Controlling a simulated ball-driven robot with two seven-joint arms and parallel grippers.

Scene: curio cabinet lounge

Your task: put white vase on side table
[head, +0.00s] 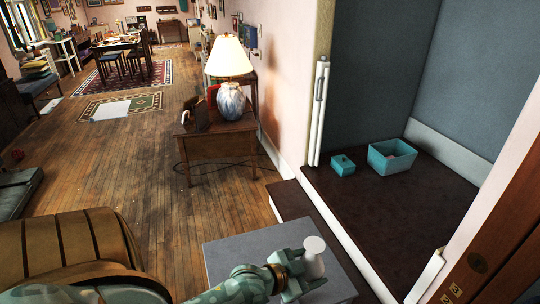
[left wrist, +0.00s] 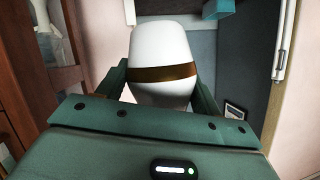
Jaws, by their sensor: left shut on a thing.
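My left gripper (head: 302,278) is shut on the white vase (head: 314,262) at the bottom of the head view. In the left wrist view the vase (left wrist: 160,50) is smooth and white with a brown-gold band, between the green fingers (left wrist: 162,88). A low grey-topped table (head: 232,258) lies below and around the gripper; I cannot tell whether the vase touches it. A wooden table (head: 222,150) with a lamp stands farther off against the wall. Which one is the side table is not clear. My right gripper is not in view.
A lamp (head: 231,85) stands on the wooden table. A brown striped armchair (head: 70,245) is at the lower left. Two teal boxes (head: 392,157) (head: 343,165) sit on the dark alcove floor at right. Open wooden floor (head: 120,165) lies at left.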

